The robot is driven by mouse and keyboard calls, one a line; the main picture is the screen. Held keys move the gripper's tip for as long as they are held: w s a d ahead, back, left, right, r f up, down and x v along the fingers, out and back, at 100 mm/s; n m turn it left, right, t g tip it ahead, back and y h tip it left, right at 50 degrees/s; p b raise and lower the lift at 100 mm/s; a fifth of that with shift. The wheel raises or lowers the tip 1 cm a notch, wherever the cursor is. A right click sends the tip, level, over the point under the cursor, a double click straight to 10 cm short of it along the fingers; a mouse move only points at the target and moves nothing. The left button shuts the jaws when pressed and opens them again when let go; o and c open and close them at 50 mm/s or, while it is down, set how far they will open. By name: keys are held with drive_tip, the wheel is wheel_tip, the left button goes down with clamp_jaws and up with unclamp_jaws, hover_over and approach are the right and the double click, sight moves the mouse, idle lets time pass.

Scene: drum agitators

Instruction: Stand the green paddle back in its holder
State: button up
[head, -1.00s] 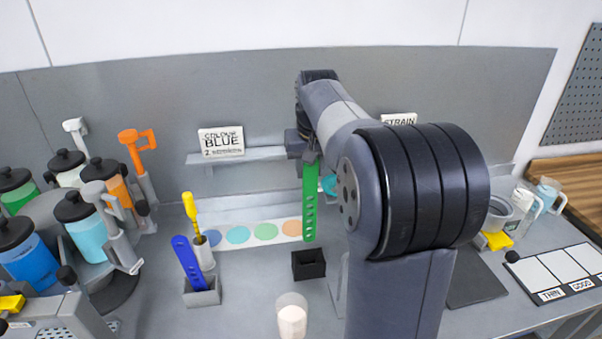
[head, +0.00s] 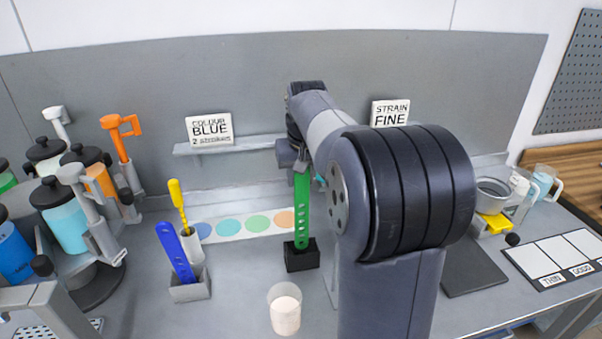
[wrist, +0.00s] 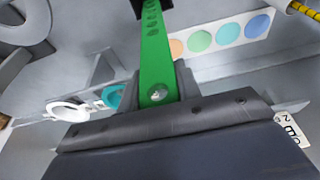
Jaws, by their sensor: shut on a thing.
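The green paddle (head: 302,212) is a long flat strip with a row of holes. It hangs upright from my gripper (head: 300,160), which is shut on its upper end. The black block holder (head: 301,256) stands on the bench, and the paddle's lower end meets its top in the head view. I cannot tell how deep the tip sits inside. In the wrist view, the paddle (wrist: 158,60) runs away from my gripper (wrist: 158,100) to the dark holder (wrist: 150,8) at the top edge.
A blue paddle (head: 175,250) stands in a grey holder (head: 190,291) at the left. A white cup (head: 285,312) stands close in front of the black holder. A yellow-handled tool (head: 178,198) and a strip of coloured dots (head: 230,229) are behind.

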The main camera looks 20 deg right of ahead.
sight(301, 187)
drive_tip(key=shift+f+b, duration=1.15)
drive_tip(key=shift+f, duration=1.05)
drive_tip(key=o, duration=1.1)
drive_tip(key=shift+c, duration=0.2)
drive_tip(key=v, duration=1.1)
